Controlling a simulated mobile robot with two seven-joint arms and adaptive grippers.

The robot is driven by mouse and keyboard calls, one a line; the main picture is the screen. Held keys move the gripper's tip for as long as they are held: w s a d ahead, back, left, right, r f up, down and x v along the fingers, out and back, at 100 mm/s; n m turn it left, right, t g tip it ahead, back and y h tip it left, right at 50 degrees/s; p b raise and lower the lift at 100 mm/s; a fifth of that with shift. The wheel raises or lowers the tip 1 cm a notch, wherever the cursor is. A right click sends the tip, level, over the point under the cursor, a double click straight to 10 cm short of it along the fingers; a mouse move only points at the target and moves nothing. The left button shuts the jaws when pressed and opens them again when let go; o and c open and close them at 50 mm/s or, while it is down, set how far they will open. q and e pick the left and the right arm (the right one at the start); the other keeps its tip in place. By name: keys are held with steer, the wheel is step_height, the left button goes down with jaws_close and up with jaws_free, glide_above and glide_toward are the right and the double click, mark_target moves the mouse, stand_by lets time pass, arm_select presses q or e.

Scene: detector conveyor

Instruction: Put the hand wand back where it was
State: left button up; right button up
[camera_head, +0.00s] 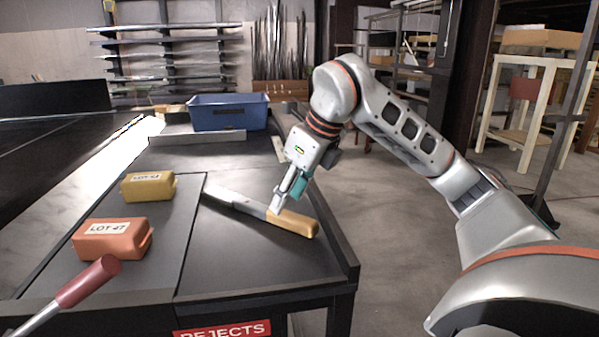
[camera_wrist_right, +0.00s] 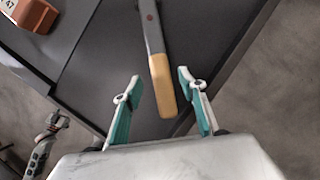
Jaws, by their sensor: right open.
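The hand wand (camera_head: 255,207), a flat grey bar with a yellow handle (camera_head: 298,224), lies on the dark table right of the lot blocks. In the right wrist view its handle (camera_wrist_right: 163,88) points down toward the gripper. My right gripper (camera_head: 277,205) is over the handle in the head view. In the right wrist view my right gripper (camera_wrist_right: 158,85) is open, one finger on each side of the handle's end, with gaps on both sides. Grey jointed hardware (camera_wrist_right: 45,145) at lower left there seems to be my left arm; its jaws are not clear.
An orange block marked LOT 47 (camera_head: 112,240) and a yellow lot block (camera_head: 148,187) sit on the left panel. A red-handled rod (camera_head: 88,281) crosses the front left corner. A blue bin (camera_head: 228,112) stands at the back. A raised rim (camera_head: 342,245) edges the table's right side.

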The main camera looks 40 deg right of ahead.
steer(key=p+v, duration=0.1)
steer(key=v, duration=0.6)
stand_by(0.6)
